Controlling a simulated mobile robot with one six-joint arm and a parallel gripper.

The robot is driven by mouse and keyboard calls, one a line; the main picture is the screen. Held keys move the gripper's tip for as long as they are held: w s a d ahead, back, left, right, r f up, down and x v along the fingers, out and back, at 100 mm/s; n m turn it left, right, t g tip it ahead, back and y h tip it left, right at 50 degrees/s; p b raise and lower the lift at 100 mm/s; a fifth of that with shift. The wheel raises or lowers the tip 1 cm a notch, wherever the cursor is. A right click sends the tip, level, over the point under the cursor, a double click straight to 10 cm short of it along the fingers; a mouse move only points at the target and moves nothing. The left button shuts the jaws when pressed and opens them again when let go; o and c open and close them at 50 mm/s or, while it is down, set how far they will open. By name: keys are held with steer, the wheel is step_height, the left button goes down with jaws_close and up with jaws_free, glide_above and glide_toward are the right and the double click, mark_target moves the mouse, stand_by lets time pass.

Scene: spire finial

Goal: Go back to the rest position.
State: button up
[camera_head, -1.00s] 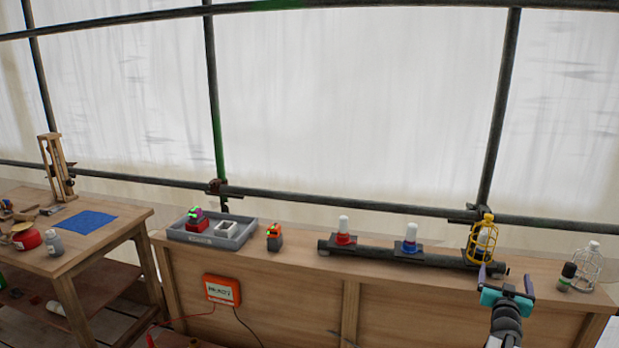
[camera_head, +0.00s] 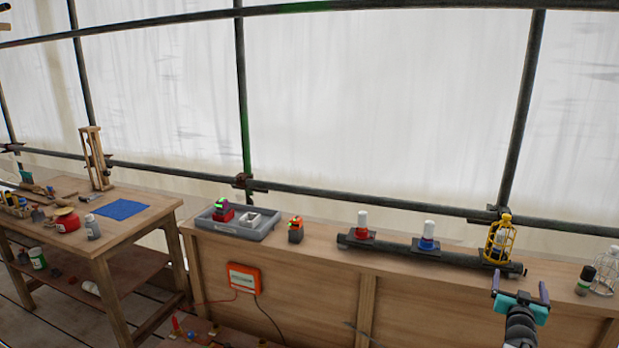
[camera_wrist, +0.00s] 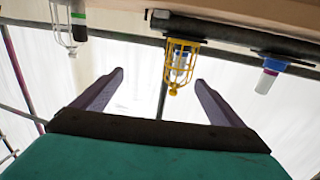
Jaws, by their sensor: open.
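My gripper (camera_head: 520,285) is open and empty in the head view, in front of the long wooden bench's right part. It is below and in front of the yellow cage (camera_head: 498,240), which stands around a white-topped lamp at the right end of the dark pipe. In the wrist view both fingers (camera_wrist: 155,95) are spread with nothing between them gripped. The yellow cage (camera_wrist: 182,65) shows beyond the fingertips, apart from them. A blue-based lamp (camera_wrist: 268,75) shows at the right of that view.
On the bench (camera_head: 310,285), the dark pipe also carries a red-based lamp (camera_head: 362,225). A white cage (camera_head: 606,272) and a dark bottle (camera_head: 585,282) stand at the right. A grey tray (camera_head: 236,232) is left. A worktable (camera_head: 150,205) with a blue cloth stands further left.

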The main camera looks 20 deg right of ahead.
steer(key=w+a+f+n+t+y, duration=0.1)
steer(key=w+a+f+y, duration=0.1)
steer(key=w+a+f, duration=0.5)
steer(key=w+a+f+n+y, duration=0.15)
steer(key=w+a, duration=0.25)
steer(key=a, duration=0.4)
steer(key=w+a+f+n+t+y, duration=0.1)
steer(key=w+a+f+y, duration=0.1)
steer(key=w+a+f, duration=0.5)
steer(key=s+a+f+n+g+y, duration=0.1)
steer(key=a+f+g+y, duration=0.1)
steer(key=a+f, duration=0.75)
steer(key=s+a+f+g+y, duration=0.15)
steer(key=a+f, duration=0.45)
steer(key=a, duration=0.6)
steer(key=s+a+f+n+g+y, duration=0.25)
steer(key=s+a+f+g, duration=0.45)
steer(key=s+a+f, duration=0.95)
steer(key=s+a+n+g+y, duration=0.1)
steer(key=s+a+g, duration=0.2)
steer(key=s, duration=0.8)
steer(key=s+a+n+g+y, duration=0.1)
steer(key=s+a+g, duration=0.3)
steer(key=s, duration=0.7)
steer(key=shift+s+a+n+g, duration=0.2)
steer(key=shift+s+n+g, duration=0.15)
steer(key=shift+g, duration=0.8)
